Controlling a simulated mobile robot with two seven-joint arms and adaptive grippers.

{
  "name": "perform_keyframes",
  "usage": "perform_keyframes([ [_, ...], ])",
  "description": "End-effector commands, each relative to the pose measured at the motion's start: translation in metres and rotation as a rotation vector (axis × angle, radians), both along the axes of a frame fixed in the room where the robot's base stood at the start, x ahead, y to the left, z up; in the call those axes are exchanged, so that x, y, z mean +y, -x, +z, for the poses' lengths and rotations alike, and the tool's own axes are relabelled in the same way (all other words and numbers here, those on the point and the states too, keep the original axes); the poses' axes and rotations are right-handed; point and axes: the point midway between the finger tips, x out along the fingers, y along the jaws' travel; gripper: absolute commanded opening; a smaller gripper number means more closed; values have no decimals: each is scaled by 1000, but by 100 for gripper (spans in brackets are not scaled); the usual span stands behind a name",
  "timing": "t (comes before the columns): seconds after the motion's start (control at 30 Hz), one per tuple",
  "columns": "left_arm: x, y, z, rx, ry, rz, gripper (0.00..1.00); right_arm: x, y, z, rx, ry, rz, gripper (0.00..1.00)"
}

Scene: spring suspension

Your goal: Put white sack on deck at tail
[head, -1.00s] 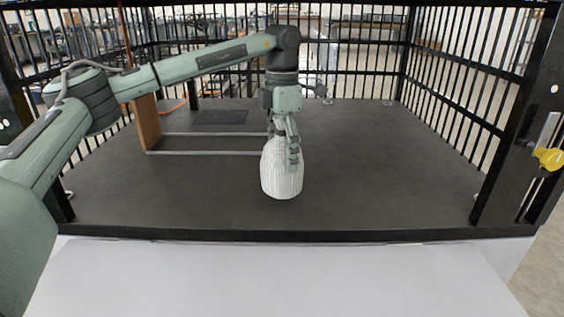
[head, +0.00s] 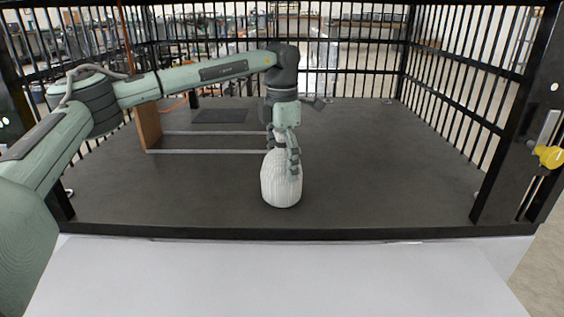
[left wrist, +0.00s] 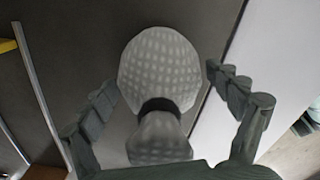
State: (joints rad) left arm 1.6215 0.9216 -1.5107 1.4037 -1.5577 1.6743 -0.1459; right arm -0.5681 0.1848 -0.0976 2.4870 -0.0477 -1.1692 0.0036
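The white sack (head: 280,184) stands upright on the dark deck (head: 385,190), near the deck's front edge, in the head view. In the left wrist view the sack (left wrist: 160,62) shows from above, with a dark band round its neck and a tuft above the band. My left gripper (head: 284,150) is over the sack's top, pointing down. In the left wrist view its fingers (left wrist: 161,80) are spread on either side of the sack, with a narrow gap showing on both sides. My right gripper is in neither view.
Black barred walls (head: 450,85) enclose the deck on the sides and back. The deck's right half is clear. A yellow latch (head: 549,158) is at far right.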

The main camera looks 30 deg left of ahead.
Motion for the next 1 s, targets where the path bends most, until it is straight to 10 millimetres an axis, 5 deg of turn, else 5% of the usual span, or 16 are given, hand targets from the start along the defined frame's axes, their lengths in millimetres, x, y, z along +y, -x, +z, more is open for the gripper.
perform_keyframes([
  [0.43,0,0,7,-1,1,0,98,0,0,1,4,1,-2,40],
  [0.8,-1,-1,65,-2,0,-1,98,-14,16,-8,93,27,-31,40],
  [1.0,0,0,78,0,0,-1,98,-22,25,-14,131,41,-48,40],
])
